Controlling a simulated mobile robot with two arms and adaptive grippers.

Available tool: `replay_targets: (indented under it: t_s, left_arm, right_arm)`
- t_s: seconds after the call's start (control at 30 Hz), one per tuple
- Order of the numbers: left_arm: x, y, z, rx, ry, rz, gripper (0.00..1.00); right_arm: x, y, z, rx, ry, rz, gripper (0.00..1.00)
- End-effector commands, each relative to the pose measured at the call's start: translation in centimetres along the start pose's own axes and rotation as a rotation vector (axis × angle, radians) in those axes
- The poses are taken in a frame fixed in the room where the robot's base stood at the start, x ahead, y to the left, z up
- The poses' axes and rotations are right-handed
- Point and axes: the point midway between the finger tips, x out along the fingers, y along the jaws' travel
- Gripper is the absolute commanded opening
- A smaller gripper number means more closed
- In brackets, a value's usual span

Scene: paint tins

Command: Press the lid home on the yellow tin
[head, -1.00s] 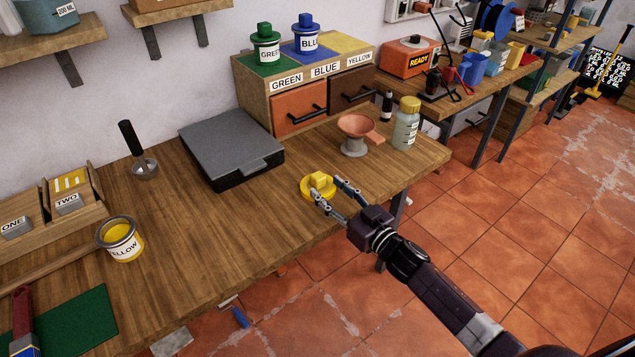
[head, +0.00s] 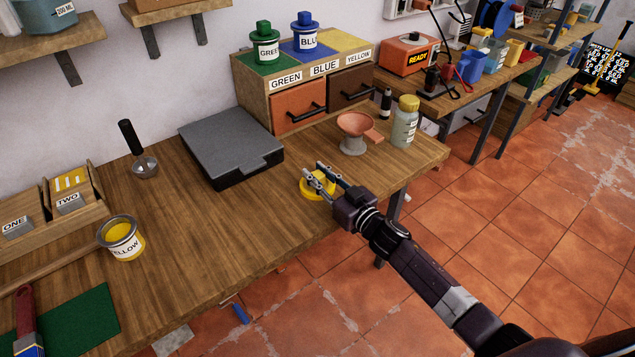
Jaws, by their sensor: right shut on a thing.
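The yellow tin (head: 126,243) stands at the left of the workbench, lidless, with yellow paint showing inside. The yellow lid (head: 307,190) is near the bench's front edge, well to the right of the tin. My right gripper (head: 318,178) is at the lid, its fingers shut on the lid's raised grip, which they partly hide. The lid looks level, and I cannot tell whether it still touches the bench. My left gripper is not in view.
A grey flat case (head: 230,142) lies on the bench between the lid and the tin, towards the wall. A green mat (head: 80,325) lies front left. Bare wood spans the middle front.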

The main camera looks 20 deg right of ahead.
Motion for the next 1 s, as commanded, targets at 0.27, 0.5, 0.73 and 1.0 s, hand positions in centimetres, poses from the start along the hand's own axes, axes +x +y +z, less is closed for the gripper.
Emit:
replay_targets:
  t_s: [0.27,0.5,0.73,1.0]
  left_arm:
    - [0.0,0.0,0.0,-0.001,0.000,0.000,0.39]
    - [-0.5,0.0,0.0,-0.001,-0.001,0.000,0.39]
    - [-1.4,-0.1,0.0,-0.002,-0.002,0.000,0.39]
    - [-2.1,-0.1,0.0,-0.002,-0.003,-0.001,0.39]
  right_arm:
    - [0.0,0.0,-0.1,-0.001,0.000,0.000,0.06]
    - [0.0,0.1,-2.1,-0.004,0.003,-0.001,0.06]
    - [0.0,0.1,-7.5,-0.008,0.005,-0.003,0.06]
    - [0.0,0.0,-15.1,-0.005,0.004,-0.002,0.06]
